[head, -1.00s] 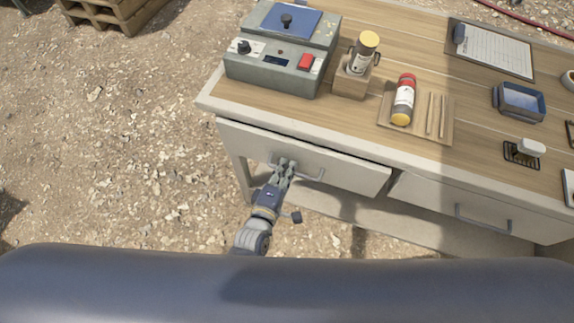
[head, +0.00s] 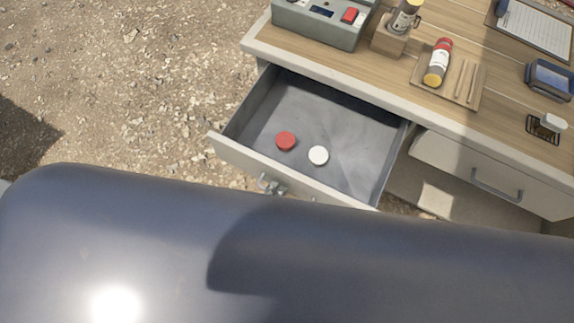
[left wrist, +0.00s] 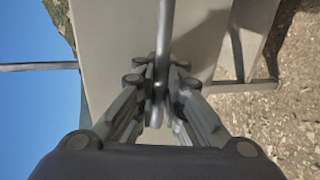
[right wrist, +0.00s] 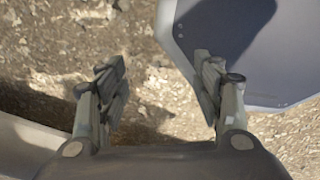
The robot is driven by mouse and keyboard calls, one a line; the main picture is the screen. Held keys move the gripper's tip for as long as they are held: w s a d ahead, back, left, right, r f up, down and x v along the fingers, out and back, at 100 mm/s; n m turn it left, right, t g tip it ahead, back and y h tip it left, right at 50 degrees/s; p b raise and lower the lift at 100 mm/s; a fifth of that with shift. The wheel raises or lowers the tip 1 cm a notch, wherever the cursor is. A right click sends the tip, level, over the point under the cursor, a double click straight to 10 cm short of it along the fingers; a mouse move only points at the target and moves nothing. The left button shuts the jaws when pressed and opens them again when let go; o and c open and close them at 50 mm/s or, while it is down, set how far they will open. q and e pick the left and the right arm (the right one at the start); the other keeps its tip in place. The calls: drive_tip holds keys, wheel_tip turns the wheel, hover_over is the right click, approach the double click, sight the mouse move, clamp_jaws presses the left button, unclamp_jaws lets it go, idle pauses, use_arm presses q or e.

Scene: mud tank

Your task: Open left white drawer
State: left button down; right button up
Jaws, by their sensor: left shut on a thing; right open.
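The left white drawer (head: 227,150) is pulled well out from the wooden-topped bench in the head view. A red round cap (head: 285,141) and a white round cap (head: 318,155) lie on its grey floor. My left gripper (head: 274,186) is at the drawer's front, mostly hidden behind my own body. In the left wrist view my left gripper (left wrist: 158,88) is shut on the bar handle (left wrist: 165,40) of the drawer front (left wrist: 115,45). My right gripper (right wrist: 162,85) is open and empty over gravel ground in the right wrist view.
The right white drawer (head: 525,190) sits to the right with its own handle (head: 497,187). On the bench top are a grey device (head: 318,25), a bottle in a wooden block (head: 390,40) and a red-capped bottle (head: 438,62). Gravel ground (head: 120,90) to the left is clear.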

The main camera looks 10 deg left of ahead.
use_arm(q)
drive_tip(key=shift+f+v, duration=0.25)
drive_tip(key=shift+v, duration=1.05)
drive_tip(key=shift+f+v, duration=0.2)
drive_tip(key=shift+v, duration=1.15)
drive_tip(key=c, duration=1.7)
unclamp_jaws()
drive_tip(key=shift+s, duration=0.1)
drive_tip(key=shift+s+a, duration=0.1)
drive_tip(key=shift+s, duration=0.05)
drive_tip(key=v, duration=1.1)
drive_tip(key=shift+s, duration=0.35)
drive_tip(key=shift+a, duration=0.1)
